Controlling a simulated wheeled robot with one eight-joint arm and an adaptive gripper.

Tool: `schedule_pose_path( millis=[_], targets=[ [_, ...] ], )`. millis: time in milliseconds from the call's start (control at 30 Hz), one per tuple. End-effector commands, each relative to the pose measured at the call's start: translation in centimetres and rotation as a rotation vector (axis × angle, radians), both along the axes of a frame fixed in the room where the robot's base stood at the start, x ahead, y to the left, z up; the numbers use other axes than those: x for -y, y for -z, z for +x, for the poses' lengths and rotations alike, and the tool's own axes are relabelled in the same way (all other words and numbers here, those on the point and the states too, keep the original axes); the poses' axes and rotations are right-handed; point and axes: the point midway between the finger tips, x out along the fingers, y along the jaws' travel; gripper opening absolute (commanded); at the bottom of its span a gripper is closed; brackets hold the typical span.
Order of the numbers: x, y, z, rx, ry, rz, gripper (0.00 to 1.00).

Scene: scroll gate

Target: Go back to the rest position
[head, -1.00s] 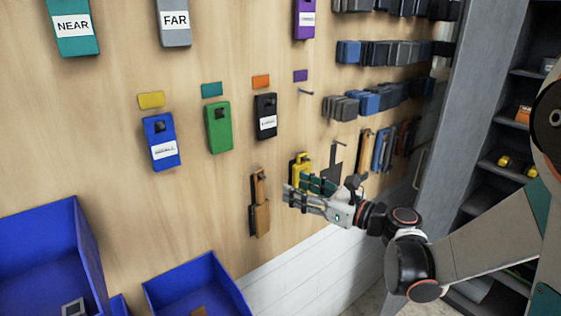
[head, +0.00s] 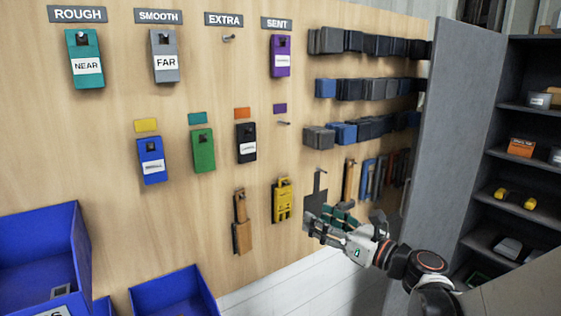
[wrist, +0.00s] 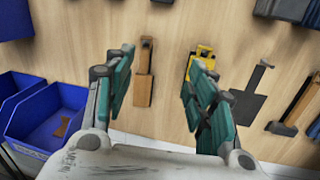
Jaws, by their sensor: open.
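My gripper (head: 325,222) is at the lower right of the wooden board in the head view, in front of the hanging tools. My arm reaches in from the lower right. The gripper appears apart from the yellow tool (head: 283,200) and overlaps the dark scraper (head: 316,195) in the head view. Whether it touches the scraper cannot be told.
The wooden board (head: 100,130) carries tags, including a teal NEAR tag (head: 85,58) and a grey FAR tag (head: 164,55). Blue bins (head: 172,292) stand at the lower left. A grey panel (head: 450,130) and shelves (head: 520,105) are at right. A brown-handled tool (head: 241,222) hangs left of the yellow one.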

Motion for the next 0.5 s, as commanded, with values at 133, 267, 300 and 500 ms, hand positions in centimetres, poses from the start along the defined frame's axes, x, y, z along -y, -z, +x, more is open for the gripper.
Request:
schedule_pose_path(
  millis=[133, 267, 300, 500],
  targets=[
    [0.9, -0.9, 0.4, -0.035, 0.062, 0.1, 0.51],
    [2.1, -1.9, 0.8, -0.082, 0.134, 0.227, 0.51],
    [2.6, -2.2, 1.0, -0.099, 0.159, 0.274, 0.51],
    [6.0, -3.1, 1.0, -0.216, 0.307, 0.583, 0.51]
  ],
)
